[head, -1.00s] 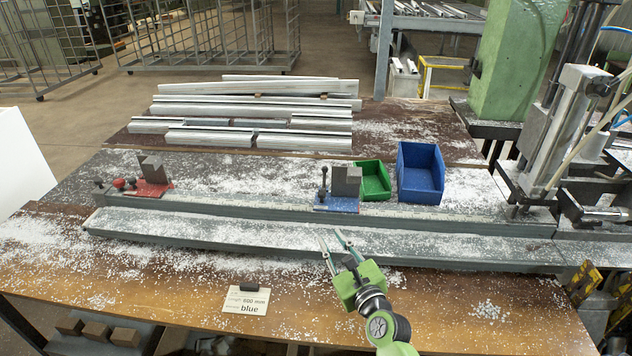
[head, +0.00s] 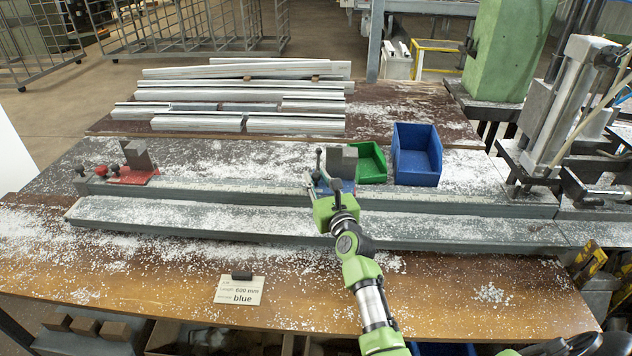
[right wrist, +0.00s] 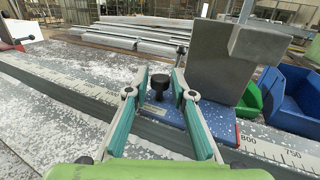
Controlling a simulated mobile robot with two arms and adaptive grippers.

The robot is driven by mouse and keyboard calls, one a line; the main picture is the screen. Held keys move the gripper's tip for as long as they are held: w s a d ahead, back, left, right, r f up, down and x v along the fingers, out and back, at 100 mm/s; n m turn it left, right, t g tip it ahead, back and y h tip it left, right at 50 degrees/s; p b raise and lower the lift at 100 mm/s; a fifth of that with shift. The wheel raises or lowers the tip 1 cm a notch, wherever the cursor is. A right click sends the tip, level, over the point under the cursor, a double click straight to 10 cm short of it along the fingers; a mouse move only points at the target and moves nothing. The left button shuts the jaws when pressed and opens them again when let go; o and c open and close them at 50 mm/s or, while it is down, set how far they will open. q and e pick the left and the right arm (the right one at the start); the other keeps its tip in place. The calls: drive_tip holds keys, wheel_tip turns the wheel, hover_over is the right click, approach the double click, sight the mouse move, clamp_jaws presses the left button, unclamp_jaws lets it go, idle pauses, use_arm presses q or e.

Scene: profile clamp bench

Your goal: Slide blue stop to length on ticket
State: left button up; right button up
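The blue stop (head: 321,182), a blue base with a grey block (head: 343,161) and a black knob (right wrist: 160,84), sits on the rail (head: 445,203) right of centre. My right gripper (right wrist: 160,76) is open; its fingers stand on both sides of the knob, with small gaps seen. In the head view its body partly hides the stop's base. In the right wrist view the blue base (right wrist: 221,118) lies by the right finger; 800 and 750 show on the scale (right wrist: 270,150) right of it. The ticket (head: 240,290) reads 600 mm and blue. My left gripper is not in view.
A red stop (head: 130,174) sits at the rail's left end. A green bin (head: 371,166) and a blue bin (head: 417,155) stand behind the blue stop. White chips cover the bench. Profiles (head: 240,88) lie at the back; a machine (head: 565,110) stands at right.

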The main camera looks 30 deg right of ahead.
sight(389, 190)
drive_tip(key=shift+w+d, duration=0.1)
drive_tip(key=shift+w, duration=0.6)
drive_tip(key=shift+s, duration=0.1)
clamp_jaws()
drive_tip(key=s+d, duration=0.3)
drive_tip(key=d, duration=0.2)
drive_tip(key=s+d+b, duration=0.1)
drive_tip(key=s+d, duration=0.3)
drive_tip(key=d, duration=0.2)
drive_tip(key=s+d, duration=0.3)
drive_tip(key=d, duration=0.3)
drive_tip(key=shift+s+d+b, duration=0.2)
drive_tip(key=shift+b, duration=0.2)
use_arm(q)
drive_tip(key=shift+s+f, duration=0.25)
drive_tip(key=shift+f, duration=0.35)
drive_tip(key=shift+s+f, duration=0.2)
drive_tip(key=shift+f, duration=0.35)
use_arm(e)
unclamp_jaws()
